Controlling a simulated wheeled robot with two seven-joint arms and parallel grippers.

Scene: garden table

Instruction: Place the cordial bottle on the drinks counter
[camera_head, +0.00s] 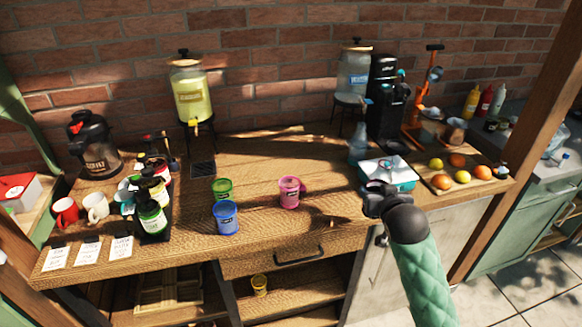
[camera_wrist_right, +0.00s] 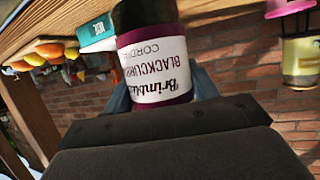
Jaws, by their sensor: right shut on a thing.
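The cordial bottle (camera_wrist_right: 155,62) fills the middle of the right wrist view: dark, with a white label reading "Blackcurrant Cordial" and a purple band. My right gripper (camera_wrist_right: 161,92) is shut on it, one finger on each side. In the head view my right gripper (camera_head: 376,197) is at the front edge of the wooden drinks counter (camera_head: 260,168), below a teal-and-white box. There the bottle is mostly or wholly hidden, and I cannot make it out clearly. My left gripper is not in view.
Green (camera_head: 222,189), blue (camera_head: 226,218) and pink (camera_head: 290,192) cups stand mid-counter. A crate of bottles (camera_head: 150,212) and mugs are left; a drink dispenser (camera_head: 190,95) is behind. The teal-and-white box (camera_head: 389,173) and fruit board (camera_head: 440,190) are right. Bare wood lies between cups and box.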

